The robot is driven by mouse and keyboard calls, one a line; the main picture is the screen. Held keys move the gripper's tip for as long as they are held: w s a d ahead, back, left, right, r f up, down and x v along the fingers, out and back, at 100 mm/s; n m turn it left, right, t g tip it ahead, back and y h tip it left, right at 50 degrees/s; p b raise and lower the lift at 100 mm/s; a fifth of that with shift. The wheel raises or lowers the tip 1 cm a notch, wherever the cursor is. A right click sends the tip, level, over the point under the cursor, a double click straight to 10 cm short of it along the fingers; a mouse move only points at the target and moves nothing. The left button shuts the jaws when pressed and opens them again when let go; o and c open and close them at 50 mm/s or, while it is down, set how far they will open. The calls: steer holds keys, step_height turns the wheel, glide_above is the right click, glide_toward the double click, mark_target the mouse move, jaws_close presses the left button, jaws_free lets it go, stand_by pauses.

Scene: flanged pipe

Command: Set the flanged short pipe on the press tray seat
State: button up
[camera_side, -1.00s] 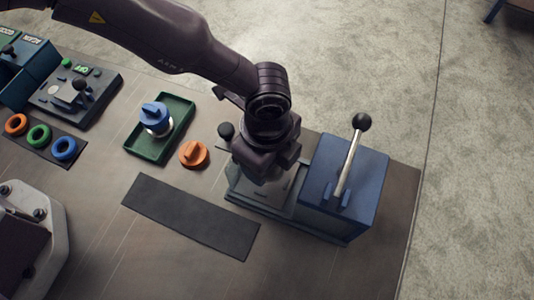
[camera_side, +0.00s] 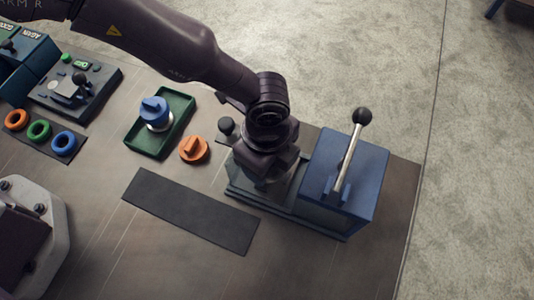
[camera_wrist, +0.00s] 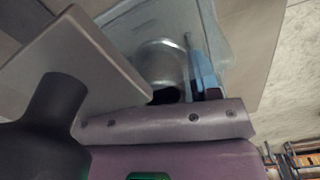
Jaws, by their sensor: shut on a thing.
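My gripper (camera_side: 266,176) is over the press tray (camera_side: 245,190), at the left side of the blue press (camera_side: 343,180). In the side view the wrist hides the fingertips and whatever they hold. In the wrist view a blurred silvery round piece (camera_wrist: 163,62), which looks like the flanged short pipe, shows just beyond the gripper. The jaws are shut on it. A grey plate partly covers the left of that view. I cannot tell whether the pipe touches the tray seat.
The press lever (camera_side: 350,155) stands up with a black ball. A black knob (camera_side: 226,125) is beside my wrist. An orange knobbed part (camera_side: 194,149) and a green tray (camera_side: 140,142) holding a blue-topped part (camera_side: 155,112) lie left. The dark mat (camera_side: 190,211) is bare.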

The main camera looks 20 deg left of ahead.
steer(key=shift+f, duration=0.5)
stand_by(0.3)
steer(key=o, duration=1.3)
steer(key=shift+o, duration=0.2)
steer(key=shift+r, duration=3.5)
